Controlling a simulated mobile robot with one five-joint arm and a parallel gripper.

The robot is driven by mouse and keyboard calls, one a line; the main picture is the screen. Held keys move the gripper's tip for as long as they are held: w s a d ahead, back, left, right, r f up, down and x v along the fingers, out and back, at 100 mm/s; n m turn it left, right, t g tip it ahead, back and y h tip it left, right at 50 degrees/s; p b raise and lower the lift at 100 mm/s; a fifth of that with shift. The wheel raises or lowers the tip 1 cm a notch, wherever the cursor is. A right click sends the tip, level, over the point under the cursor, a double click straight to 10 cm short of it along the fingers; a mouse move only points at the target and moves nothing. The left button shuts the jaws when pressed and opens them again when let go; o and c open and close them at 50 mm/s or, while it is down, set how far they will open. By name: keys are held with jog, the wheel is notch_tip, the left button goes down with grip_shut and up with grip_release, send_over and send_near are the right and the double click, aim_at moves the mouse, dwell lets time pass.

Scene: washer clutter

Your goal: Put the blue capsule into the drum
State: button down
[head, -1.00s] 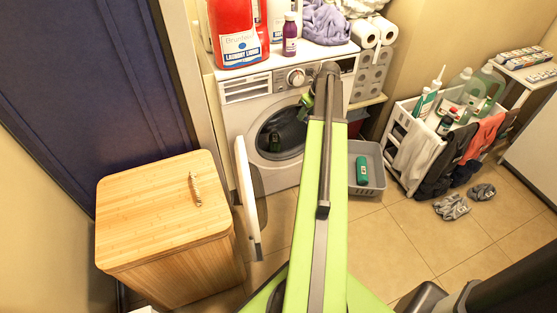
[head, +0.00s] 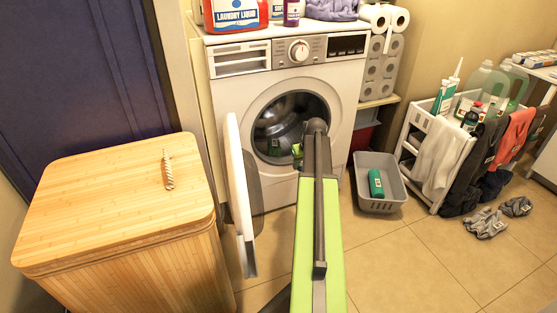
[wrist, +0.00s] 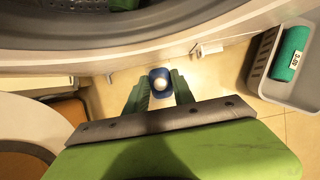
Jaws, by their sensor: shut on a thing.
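My gripper (wrist: 160,78) is shut on the blue capsule (wrist: 159,86), which shows a pale round end between the two green fingers in the wrist view. In the head view my gripper (head: 297,152) is small and in front of the right part of the drum opening; the capsule is hidden there. The washer's drum (head: 284,117) is open and shows grey metal inside with a dark green thing (head: 274,147) low in it. In the wrist view the drum's edge (wrist: 130,30) lies above the fingers, and the capsule appears outside it, over the floor.
The washer door (head: 238,190) stands swung open on the left. A wooden hamper (head: 120,200) with a spiral item (head: 168,170) on top is left of it. A grey basket (head: 382,205) with a green canister (head: 376,184) stands right of the drum. Tiled floor is clear in front.

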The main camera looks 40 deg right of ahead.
jog(key=w+d, duration=0.1)
jog(key=w, duration=0.3)
jog(key=w+d, duration=0.2)
jog(key=w, duration=0.3)
jog(key=w+d, duration=0.2)
jog(key=w, duration=0.2)
jog(key=shift+w+d+r, duration=0.1)
jog(key=shift+w+d, duration=0.1)
jog(key=shift+d, duration=0.05)
jog(key=w, duration=0.1)
jog(key=w+f+b, duration=0.1)
jog(key=w+d, duration=0.1)
jog(key=shift+w+d+f, duration=0.1)
jog(key=shift+f, duration=0.15)
jog(key=c, duration=1.1)
grip_release()
jog(key=shift+o, duration=0.2)
